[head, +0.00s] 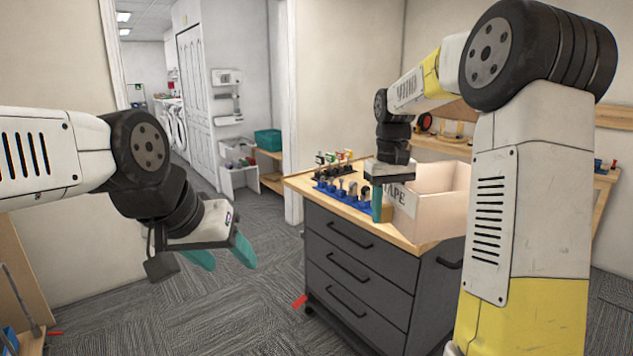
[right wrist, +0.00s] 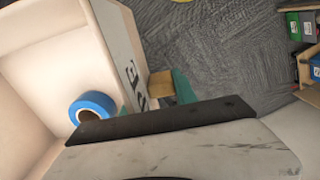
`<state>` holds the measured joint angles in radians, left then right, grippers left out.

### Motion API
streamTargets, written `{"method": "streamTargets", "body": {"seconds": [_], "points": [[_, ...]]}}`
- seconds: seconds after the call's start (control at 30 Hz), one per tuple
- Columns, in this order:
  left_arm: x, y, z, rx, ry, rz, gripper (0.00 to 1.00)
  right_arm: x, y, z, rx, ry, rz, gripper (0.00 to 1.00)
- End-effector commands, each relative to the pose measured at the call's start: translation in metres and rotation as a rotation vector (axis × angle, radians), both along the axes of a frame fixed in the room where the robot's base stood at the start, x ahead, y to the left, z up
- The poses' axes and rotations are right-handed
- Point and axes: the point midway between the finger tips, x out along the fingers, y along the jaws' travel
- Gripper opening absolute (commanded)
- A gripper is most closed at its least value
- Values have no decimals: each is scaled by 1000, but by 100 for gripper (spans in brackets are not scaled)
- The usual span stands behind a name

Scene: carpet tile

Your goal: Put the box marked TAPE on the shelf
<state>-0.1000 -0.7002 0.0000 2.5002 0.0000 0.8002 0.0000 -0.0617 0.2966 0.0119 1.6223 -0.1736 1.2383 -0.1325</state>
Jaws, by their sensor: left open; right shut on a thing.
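The cream open-topped box marked TAPE (head: 432,218) is at the front right of the wooden cabinet top (head: 345,210). I cannot tell whether it rests on the top or is just above it. The right wrist view shows the box wall (right wrist: 112,40) and a blue-rimmed roll (right wrist: 92,108) inside. My left gripper (head: 225,255) is open and empty over the carpet at left. A wooden wall shelf (head: 430,146) is behind the box.
A blue rack (head: 345,195) with several dark tools stands left of the box, with small bottles (head: 335,157) behind it. The grey drawer cabinet (head: 355,265) stands on carpet. A red object (head: 299,301) shows at its foot. Open carpet lies left of it.

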Motion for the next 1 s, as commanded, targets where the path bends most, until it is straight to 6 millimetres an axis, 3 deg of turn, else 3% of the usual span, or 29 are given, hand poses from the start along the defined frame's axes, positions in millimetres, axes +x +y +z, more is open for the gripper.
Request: {"method": "streamTargets", "body": {"seconds": [0.27,0.47,0.67,0.83,1.0], "points": [[0,0,0,0,0,0,56,2,0,-34,-8,2,-35,0],[0,0,0,0,0,0,56,0,1,-74,-13,4,-76,0],[0,0,0,0,0,0,56,-9,3,-131,-18,5,-136,0],[0,0,0,0,0,0,56,-29,6,-191,-13,7,-203,0],[0,0,0,0,0,0,56,-46,10,-228,-2,3,-249,0]]}}
